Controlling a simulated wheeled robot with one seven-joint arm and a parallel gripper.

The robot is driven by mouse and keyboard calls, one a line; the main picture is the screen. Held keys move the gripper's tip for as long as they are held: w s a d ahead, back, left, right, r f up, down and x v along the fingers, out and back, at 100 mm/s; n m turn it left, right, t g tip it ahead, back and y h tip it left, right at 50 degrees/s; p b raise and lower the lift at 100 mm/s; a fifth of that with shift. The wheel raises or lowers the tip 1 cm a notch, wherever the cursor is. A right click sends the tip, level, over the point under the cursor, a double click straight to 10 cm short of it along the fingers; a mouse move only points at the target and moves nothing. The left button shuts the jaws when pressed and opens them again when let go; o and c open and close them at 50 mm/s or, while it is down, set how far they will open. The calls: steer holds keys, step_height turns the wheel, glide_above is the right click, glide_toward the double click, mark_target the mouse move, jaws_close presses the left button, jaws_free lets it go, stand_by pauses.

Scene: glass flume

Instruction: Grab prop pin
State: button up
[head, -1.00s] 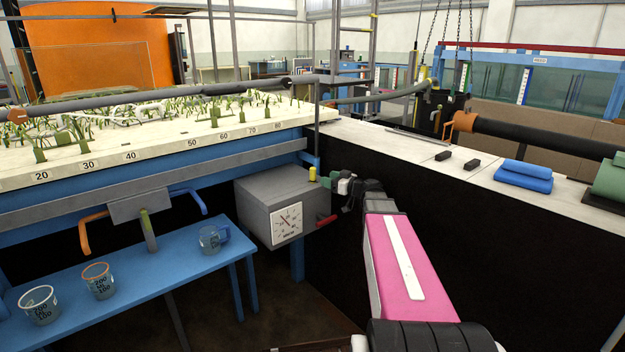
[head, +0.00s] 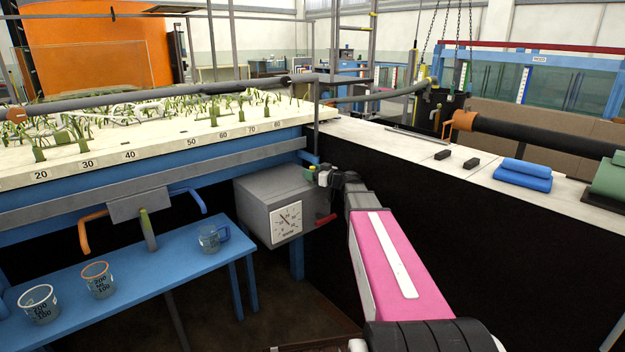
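A small yellow pin-like piece (head: 309,168) stands on the top right edge of a grey box with a dial (head: 272,210), under the corner of the blue-framed flume bed. I take it to be the prop pin; no label shows. My gripper (head: 318,175) is right beside this piece, at the far end of my pink arm. Its dark and pale end covers part of the piece's right side. The fingers are too small to tell whether they are open, or whether they touch the piece.
A red handle (head: 325,220) sticks out from the box's right side, below my gripper. A blue bench (head: 135,275) with several measuring cups stands at left. A pale ledge (head: 400,148) with dark blocks and folded blue cloth lies at right. A grey upright pipe (head: 317,125) rises close behind my gripper.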

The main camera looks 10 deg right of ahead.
jaws_close()
